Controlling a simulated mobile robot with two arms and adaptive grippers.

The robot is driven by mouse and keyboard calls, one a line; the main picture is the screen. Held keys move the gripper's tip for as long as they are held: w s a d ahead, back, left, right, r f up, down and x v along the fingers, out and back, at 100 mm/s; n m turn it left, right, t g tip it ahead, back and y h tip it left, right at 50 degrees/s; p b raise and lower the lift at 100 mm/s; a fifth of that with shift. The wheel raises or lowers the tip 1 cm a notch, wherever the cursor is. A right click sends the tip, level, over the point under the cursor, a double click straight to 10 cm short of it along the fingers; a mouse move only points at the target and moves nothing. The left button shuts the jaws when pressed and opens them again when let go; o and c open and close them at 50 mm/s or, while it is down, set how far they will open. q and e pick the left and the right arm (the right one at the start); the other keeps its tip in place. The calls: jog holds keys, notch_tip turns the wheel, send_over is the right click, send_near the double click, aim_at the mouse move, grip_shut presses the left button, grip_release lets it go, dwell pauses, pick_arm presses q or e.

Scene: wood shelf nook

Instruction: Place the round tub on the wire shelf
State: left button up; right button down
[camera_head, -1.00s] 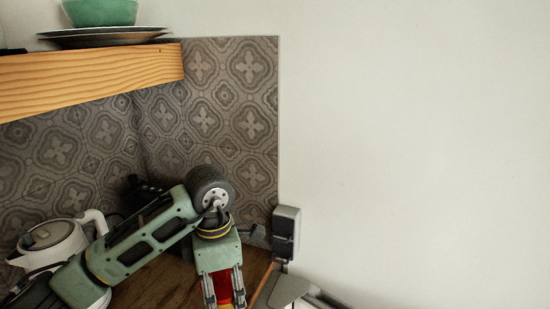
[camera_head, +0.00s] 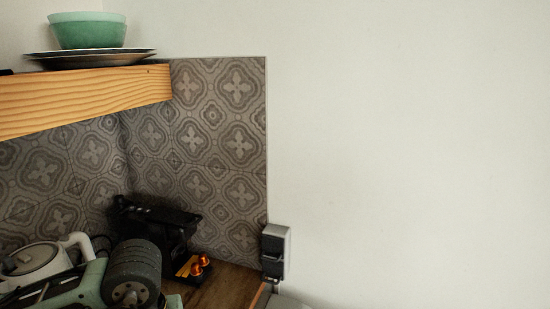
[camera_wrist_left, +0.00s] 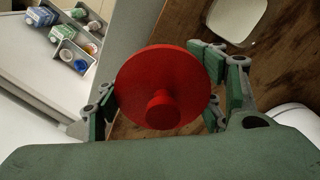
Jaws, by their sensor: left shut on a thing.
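The round tub (camera_wrist_left: 188,75) shows in the left wrist view as a red disc with a round knob facing the camera. My left gripper (camera_wrist_left: 163,97) is shut on it, with green and grey fingers on both sides. The tub's far side is hidden. The tub is out of sight in the head view, where only part of my left arm shows at the lower left. My right gripper is in neither view. I cannot make out a wire shelf for certain.
A wooden wall shelf (camera_head: 90,98) holds plates (camera_head: 90,61) and a green bowl (camera_head: 87,32). Below are a white kettle (camera_head: 35,262), a black machine (camera_head: 155,222) and a wooden counter (camera_head: 225,284). A grey rack (camera_wrist_left: 98,27) holds several small containers. The white wall at right is bare.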

pick_arm(q)
jog(key=shift+s+a+f+m, duration=0.1)
jog(key=shift+s+a+m, duration=0.1)
jog(key=shift+s+m, duration=0.45)
jog(key=shift+s+a+f+m, duration=0.15)
jog(key=shift+s+m, duration=0.3)
jog(key=shift+m, duration=0.3)
jog(key=shift+d, duration=0.1)
jog(key=shift+r, duration=0.1)
